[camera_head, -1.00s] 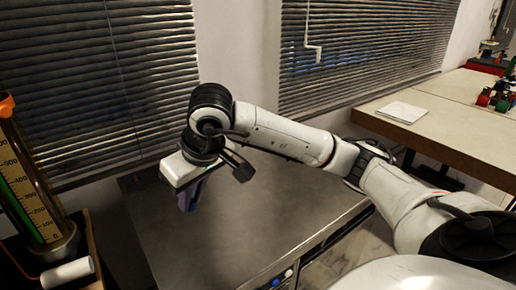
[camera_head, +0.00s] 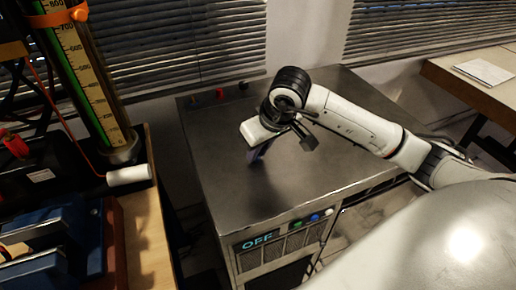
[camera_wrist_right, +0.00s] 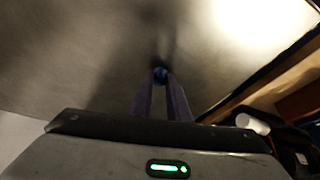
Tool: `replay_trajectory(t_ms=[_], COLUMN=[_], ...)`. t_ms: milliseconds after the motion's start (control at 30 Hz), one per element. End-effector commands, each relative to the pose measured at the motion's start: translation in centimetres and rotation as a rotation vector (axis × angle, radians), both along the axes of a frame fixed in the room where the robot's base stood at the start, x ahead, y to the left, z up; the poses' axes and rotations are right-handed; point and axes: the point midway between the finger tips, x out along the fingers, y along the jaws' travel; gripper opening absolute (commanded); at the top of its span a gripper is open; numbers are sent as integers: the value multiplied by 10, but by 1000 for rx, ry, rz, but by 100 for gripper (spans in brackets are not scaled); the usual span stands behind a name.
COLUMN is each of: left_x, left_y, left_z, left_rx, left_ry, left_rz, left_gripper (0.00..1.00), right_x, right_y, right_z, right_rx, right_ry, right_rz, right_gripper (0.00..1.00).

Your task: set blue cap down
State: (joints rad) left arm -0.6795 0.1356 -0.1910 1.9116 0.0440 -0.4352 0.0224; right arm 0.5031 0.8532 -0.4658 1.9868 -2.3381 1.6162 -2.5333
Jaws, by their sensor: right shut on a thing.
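My right gripper (camera_head: 254,156) points down over the dark metal top of a cabinet (camera_head: 235,195). In the right wrist view its two purplish fingers (camera_wrist_right: 161,82) are shut on the small blue cap (camera_wrist_right: 160,74) at their tips. The cabinet top fills the background there, and I cannot tell whether the cap touches it. The cap is hidden in the head view. My left gripper is not in view.
The cabinet front has an "OFF" display (camera_head: 258,242) and several coloured buttons. A red knob (camera_head: 220,94) and a dark knob sit at its back edge. Most of the cabinet top is clear.

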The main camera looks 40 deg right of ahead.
Motion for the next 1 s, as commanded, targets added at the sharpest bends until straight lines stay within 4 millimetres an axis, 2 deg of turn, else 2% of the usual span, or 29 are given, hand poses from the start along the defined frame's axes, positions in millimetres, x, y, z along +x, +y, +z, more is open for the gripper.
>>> replay_trajectory(t_ms=[300, 333, 433, 767, 867, 1000], left_x=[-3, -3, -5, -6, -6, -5], left_y=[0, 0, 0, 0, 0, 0], left_z=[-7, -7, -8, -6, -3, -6], left_rx=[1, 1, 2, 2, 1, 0], left_ry=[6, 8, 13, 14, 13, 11], left_rz=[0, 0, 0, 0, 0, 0], left_gripper=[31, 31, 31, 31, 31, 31], right_x=[1, 0, 0, 0, -1, -10], right_y=[0, 0, 0, 0, 0, -1], right_z=[-4, -4, -2, 0, 6, 29], right_rx=[-1, 0, 0, 1, 0, -4], right_ry=[-2, -2, -2, -1, -4, -7], right_rz=[1, 1, 0, 0, 1, 2], right_gripper=[0, 17, 34, 34, 34, 34])
